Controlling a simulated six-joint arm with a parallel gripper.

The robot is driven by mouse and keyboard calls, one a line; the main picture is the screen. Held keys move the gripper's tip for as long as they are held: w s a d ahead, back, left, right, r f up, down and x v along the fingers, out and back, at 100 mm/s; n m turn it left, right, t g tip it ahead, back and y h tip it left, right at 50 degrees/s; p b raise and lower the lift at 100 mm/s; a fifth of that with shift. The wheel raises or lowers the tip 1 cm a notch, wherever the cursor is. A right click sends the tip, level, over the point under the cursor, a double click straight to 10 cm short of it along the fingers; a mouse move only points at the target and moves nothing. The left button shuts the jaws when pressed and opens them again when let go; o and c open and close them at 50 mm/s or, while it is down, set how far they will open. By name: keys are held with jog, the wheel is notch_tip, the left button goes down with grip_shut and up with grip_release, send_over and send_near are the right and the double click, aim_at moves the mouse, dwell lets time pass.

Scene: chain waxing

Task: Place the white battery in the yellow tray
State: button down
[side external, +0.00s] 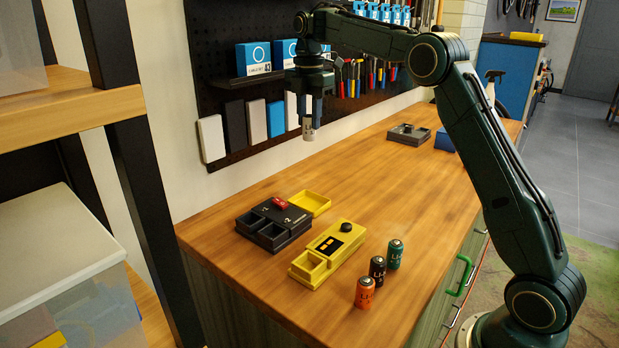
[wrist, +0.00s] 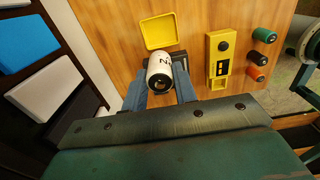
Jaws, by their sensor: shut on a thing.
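The white battery (wrist: 160,69) is held between the two fingers of my gripper (wrist: 161,86), which is shut on it. In the side external view my gripper (side external: 311,108) is high above the back of the wooden bench, with the battery (side external: 308,130) pointing down from it. The yellow tray (side external: 323,208) is a small, shallow, empty square tray on the bench, against the back right of a black device. In the wrist view the tray (wrist: 147,46) shows just beyond the battery. The battery is well above the bench and apart from the tray.
The black device (side external: 272,223) with a red switch and a yellow device (side external: 328,252) with a black knob stand near the tray. Orange (side external: 365,293), black (side external: 377,271) and green (side external: 395,254) batteries stand upright at the right. A pegboard (side external: 225,90) with boxes is close behind my gripper.

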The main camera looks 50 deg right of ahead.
notch_tip(320, 180, down, 19)
jog(key=shift+r, duration=0.1)
dwell(0.9)
jog(key=c, duration=1.1)
grip_release()
notch_tip(320, 180, up, 12)
dwell(0.4)
